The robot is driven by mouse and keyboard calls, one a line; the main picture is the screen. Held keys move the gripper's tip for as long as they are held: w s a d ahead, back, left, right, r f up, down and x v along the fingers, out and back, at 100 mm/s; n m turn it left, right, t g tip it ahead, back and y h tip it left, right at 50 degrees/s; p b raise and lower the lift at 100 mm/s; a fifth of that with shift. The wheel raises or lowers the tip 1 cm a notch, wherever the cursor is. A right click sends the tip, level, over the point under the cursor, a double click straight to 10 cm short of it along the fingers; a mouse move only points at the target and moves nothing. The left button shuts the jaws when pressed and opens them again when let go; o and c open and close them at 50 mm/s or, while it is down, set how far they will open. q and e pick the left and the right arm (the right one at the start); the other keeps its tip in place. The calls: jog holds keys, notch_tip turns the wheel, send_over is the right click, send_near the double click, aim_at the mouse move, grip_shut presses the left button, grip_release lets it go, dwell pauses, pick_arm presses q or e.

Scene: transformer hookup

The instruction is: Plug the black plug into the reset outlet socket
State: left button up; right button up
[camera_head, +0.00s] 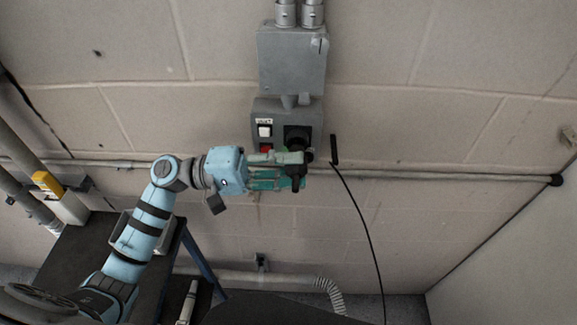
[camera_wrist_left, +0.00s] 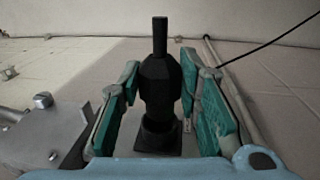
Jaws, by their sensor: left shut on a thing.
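The black plug (camera_head: 296,183) is between the fingers of my left gripper (camera_head: 290,170), just below the outlet box on the wall. In the left wrist view the plug (camera_wrist_left: 160,85) stands upright between the teal finger pads of the gripper (camera_wrist_left: 165,108), its thin end up. The reset outlet socket (camera_head: 298,136) is the dark square on the box front, directly above the gripper. A black square-based part (camera_wrist_left: 158,140) sits below the plug in the wrist view. I cannot tell whether the plug is seated. My right gripper is not in view.
The grey outlet box (camera_head: 270,110) carries a white switch (camera_head: 265,130) and a red switch (camera_head: 266,148), partly hidden by my gripper. A black cable (camera_head: 365,224) hangs to the right. A horizontal pipe (camera_head: 430,176) runs along the wall behind.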

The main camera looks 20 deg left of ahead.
aim_at(290, 150)
pick_arm(q)
jog(key=shift+w+a+b, duration=0.2)
jog(key=shift+w+b, duration=0.35)
jog(key=shift+w, duration=0.25)
jog(key=shift+w+a+b, duration=0.2)
jog(key=shift+w+b, duration=0.3)
jog(key=shift+w, duration=0.3)
dwell(0.3)
jog(key=o, duration=1.2)
jog(key=shift+w, duration=0.1)
jog(key=shift+c, duration=0.2)
jog(key=s+p, duration=0.1)
jog(key=s, duration=0.1)
jog(key=s+d+p, duration=0.1)
jog(key=s, duration=0.1)
jog(key=shift+r, duration=0.1)
jog(key=shift+s+d, duration=0.1)
jog(key=shift+s, duration=0.45)
